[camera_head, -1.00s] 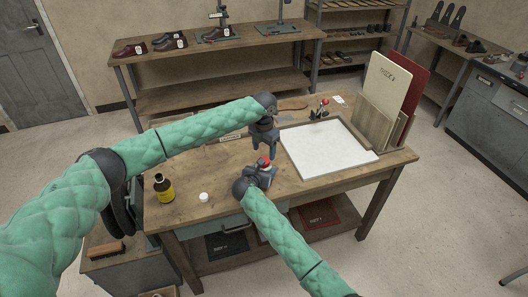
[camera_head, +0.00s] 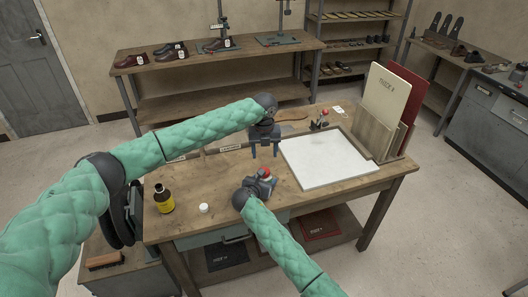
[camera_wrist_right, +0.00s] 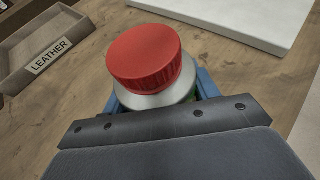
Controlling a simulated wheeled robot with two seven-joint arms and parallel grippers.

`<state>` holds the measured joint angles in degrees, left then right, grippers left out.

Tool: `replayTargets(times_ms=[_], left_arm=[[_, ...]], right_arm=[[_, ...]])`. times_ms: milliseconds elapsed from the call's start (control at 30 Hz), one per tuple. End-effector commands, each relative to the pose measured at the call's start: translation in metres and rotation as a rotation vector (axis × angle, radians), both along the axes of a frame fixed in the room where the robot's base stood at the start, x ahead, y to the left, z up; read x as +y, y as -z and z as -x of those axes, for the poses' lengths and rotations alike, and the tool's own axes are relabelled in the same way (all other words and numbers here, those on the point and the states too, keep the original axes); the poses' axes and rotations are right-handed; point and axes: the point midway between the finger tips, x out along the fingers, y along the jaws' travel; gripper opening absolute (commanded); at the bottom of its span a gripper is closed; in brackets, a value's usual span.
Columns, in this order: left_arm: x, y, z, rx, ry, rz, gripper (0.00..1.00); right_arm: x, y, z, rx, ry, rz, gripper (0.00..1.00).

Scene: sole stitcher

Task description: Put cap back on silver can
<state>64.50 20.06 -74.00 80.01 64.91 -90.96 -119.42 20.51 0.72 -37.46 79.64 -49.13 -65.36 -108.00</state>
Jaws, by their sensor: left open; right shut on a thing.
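The silver can (camera_wrist_right: 162,99) is held upright in my right gripper (camera_head: 264,179), whose blue fingers show on both sides of it in the right wrist view. The red cap (camera_wrist_right: 145,56) sits on top of the can, covering its mouth. It also shows in the head view (camera_head: 265,171). I cannot tell how tightly it is seated. My left gripper (camera_head: 265,156) is open and empty, fingers pointing down, above and behind the capped can, apart from it. The can's lower part is hidden by the right gripper.
A dark bottle with a yellow label (camera_head: 164,199) and a small white jar (camera_head: 204,208) stand at the left front of the workbench (camera_head: 300,203). A white board (camera_head: 326,160) lies to the right. A leather-labelled tray (camera_wrist_right: 40,47) lies on the bench. Upright panels (camera_head: 385,95) stand back right.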

Motion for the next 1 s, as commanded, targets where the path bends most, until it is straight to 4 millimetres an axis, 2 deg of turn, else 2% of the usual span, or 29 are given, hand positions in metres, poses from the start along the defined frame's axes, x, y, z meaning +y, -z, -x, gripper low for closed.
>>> replayTargets(times_ms=[1000], left_arm=[[0.0006,-0.0036,0.0034,0.026,-1.471,0.007,0.6]], right_arm=[[-0.0002,0.0004,0.0,0.0,0.0,0.0,0.0]])
